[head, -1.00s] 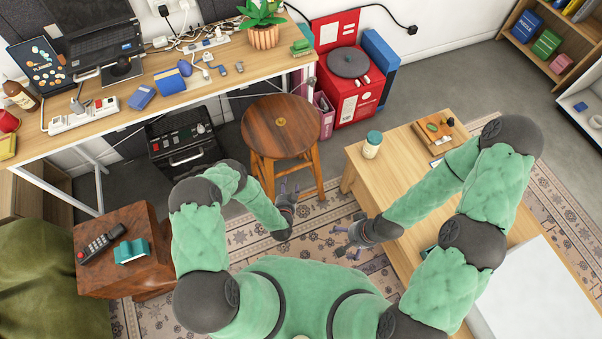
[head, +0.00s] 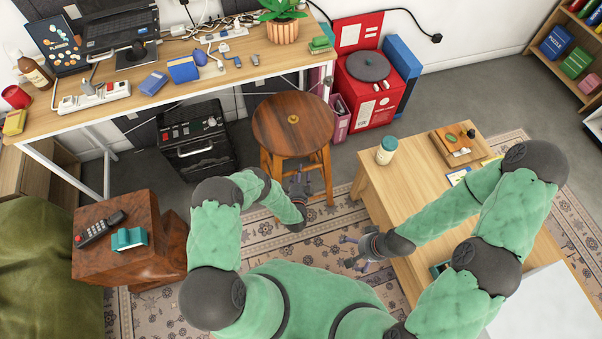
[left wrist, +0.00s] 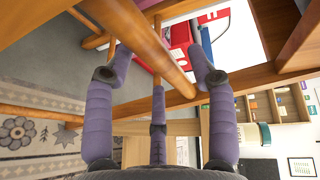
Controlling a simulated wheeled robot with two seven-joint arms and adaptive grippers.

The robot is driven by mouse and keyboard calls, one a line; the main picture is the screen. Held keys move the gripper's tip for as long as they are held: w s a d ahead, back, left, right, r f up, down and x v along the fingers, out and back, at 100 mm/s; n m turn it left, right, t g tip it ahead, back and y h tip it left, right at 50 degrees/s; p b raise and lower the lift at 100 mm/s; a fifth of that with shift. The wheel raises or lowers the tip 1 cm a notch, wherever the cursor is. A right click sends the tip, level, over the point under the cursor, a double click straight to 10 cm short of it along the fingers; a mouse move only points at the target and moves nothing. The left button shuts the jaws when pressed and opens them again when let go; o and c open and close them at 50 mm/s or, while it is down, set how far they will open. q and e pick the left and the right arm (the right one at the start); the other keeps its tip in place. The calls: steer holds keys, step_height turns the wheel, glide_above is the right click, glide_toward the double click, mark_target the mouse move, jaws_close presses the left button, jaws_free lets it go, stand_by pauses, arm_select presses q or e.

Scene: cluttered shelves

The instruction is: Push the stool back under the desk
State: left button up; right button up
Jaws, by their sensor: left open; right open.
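The round wooden stool (head: 282,112) stands upright in front of the right end of the desk (head: 215,72), its seat just outside the desk's front edge in the head view. My left gripper (head: 298,182) is open and low at the stool's near side, by its legs. In the left wrist view, a wooden stool bar (left wrist: 140,35) runs diagonally between the spread fingers of my left gripper (left wrist: 160,70). I cannot tell whether the fingers touch it. My right gripper (head: 355,250) is open and empty, over the rug beside the low wooden table.
A black case (head: 195,150) stands left of the stool, under the desk's front. A pink bin (head: 340,118) and red record-player box (head: 368,85) stand to its right. The low table (head: 410,190) is at right, a brown side table (head: 150,250) at left.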

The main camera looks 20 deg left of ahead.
arm_select(q)
steer(key=shift+x, duration=1)
jaws_close()
